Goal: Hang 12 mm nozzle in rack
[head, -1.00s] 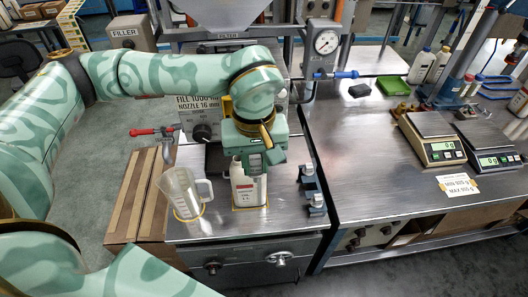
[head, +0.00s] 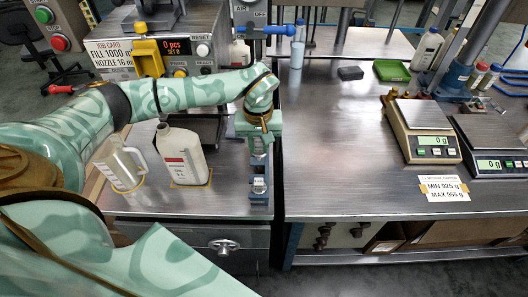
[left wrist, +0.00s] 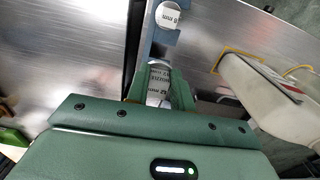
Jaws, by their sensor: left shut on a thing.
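My left gripper (head: 258,150) is at the small blue-grey rack (head: 259,171) on the right side of the steel filling table. It is shut on a nozzle whose round, light end with print (left wrist: 159,76) shows between the green fingers (left wrist: 160,92) in the left wrist view. The print is partly covered, so its size is hard to read. The rack also shows in the left wrist view (left wrist: 160,45), with another nozzle (left wrist: 168,15) marked 8 mm in it. I cannot tell whether the held nozzle rests in the rack. My right gripper is not in view.
A white oil bottle (head: 183,155) stands left of the gripper, with a clear jug (head: 118,166) further left. The filler control box (head: 196,50) is behind. Two scales (head: 432,140) (head: 492,145) stand on the right bench, whose middle is clear.

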